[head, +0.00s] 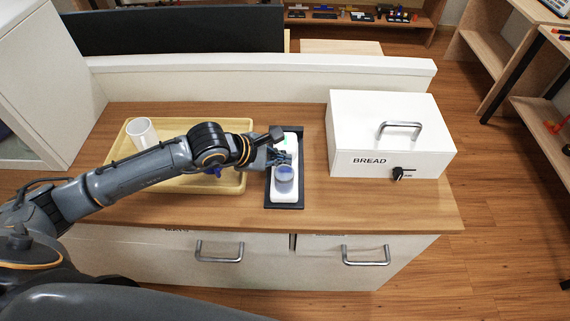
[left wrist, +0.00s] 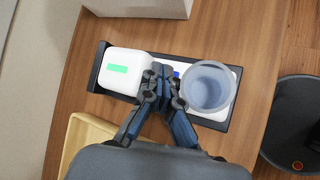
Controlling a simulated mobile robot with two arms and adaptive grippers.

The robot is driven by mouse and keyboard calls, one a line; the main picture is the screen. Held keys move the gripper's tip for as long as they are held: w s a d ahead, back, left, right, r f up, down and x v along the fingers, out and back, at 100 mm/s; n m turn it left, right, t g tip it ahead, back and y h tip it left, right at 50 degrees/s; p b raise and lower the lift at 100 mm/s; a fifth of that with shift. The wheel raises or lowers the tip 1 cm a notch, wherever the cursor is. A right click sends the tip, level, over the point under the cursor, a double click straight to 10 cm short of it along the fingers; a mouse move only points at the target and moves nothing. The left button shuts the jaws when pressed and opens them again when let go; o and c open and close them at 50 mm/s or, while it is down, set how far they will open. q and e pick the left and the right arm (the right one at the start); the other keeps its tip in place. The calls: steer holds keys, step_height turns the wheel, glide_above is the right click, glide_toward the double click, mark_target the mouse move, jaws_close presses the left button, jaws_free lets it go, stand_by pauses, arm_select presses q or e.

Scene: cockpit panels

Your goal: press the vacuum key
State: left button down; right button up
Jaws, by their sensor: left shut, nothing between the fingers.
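A white device (left wrist: 125,65) with a green display lies in a black tray (head: 299,201) on the counter. A clear, bluish round container (left wrist: 208,86) stands at its other end; it also shows in the head view (head: 285,175). My left gripper (left wrist: 160,72) is shut and empty, with its fingertips over the middle of the device, between the green display and the container. A small blue patch (left wrist: 176,74) shows beside the fingertips; I cannot tell whether it is the vacuum key. The fingers hide the area beneath, and contact is unclear. My right gripper is not in view.
A wooden tray (head: 215,187) with a white mug (head: 142,131) lies left of the black tray, under my left arm. A white bread box (head: 360,135) with a handle stands to the right. The counter's front strip (head: 350,208) is clear.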

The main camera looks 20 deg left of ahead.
arm_select(q)
steer(key=shift+r+p, duration=1.25)
steer(key=shift+r, duration=1.5)
